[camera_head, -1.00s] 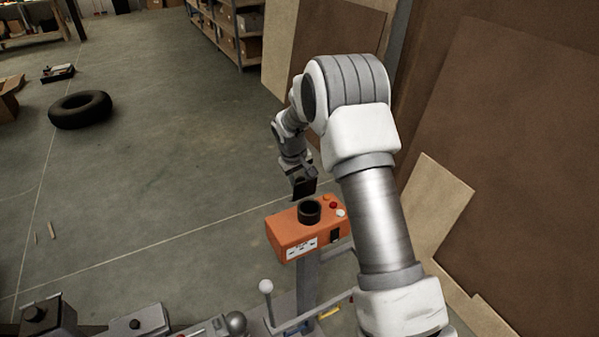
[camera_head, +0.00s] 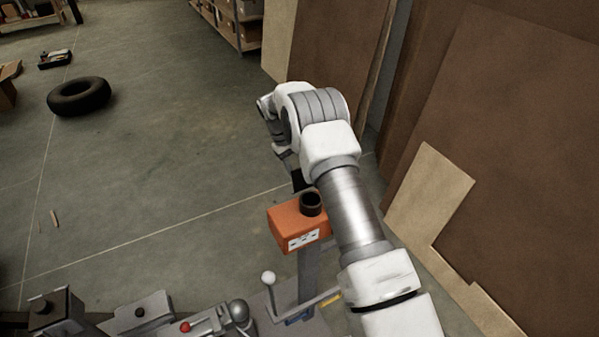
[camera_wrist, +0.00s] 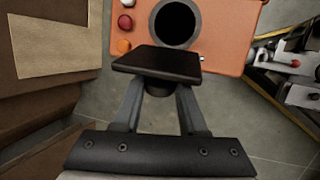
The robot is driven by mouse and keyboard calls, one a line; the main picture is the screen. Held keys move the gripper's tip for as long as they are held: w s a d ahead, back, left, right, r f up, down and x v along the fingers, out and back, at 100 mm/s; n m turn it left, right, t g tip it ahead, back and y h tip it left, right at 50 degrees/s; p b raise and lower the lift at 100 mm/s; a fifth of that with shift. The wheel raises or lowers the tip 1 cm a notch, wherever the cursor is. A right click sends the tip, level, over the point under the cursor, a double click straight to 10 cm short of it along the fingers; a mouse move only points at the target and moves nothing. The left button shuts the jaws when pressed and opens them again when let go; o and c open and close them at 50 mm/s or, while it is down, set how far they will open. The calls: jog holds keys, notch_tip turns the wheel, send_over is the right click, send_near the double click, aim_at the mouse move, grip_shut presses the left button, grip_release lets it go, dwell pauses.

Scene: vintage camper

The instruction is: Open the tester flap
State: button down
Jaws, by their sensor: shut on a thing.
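The tester is an orange box (camera_head: 291,234) on a grey post, with a raised black ring (camera_head: 310,203) on top. In the wrist view the orange box (camera_wrist: 228,35) shows its dark round opening (camera_wrist: 174,23), uncovered. A flat black plate (camera_wrist: 157,62), apparently the flap, lies at the opening's near edge. My gripper (camera_wrist: 158,92) is shut on the flap, its grey fingers meeting just behind the plate. The exact contact is hidden under the plate.
A white-knobbed lever (camera_head: 268,278) and grey bench devices (camera_head: 139,313) stand in front of the tester. Brown panels (camera_head: 500,140) lean at the right. A tire (camera_head: 79,97) lies on open floor at the left.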

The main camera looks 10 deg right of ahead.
jog(key=shift+s+f, duration=0.1)
jog(key=shift+f, duration=0.05)
jog(key=shift+c, duration=2.3)
grip_release()
jog(key=v, duration=1.7)
jog(key=shift+r, duration=0.25)
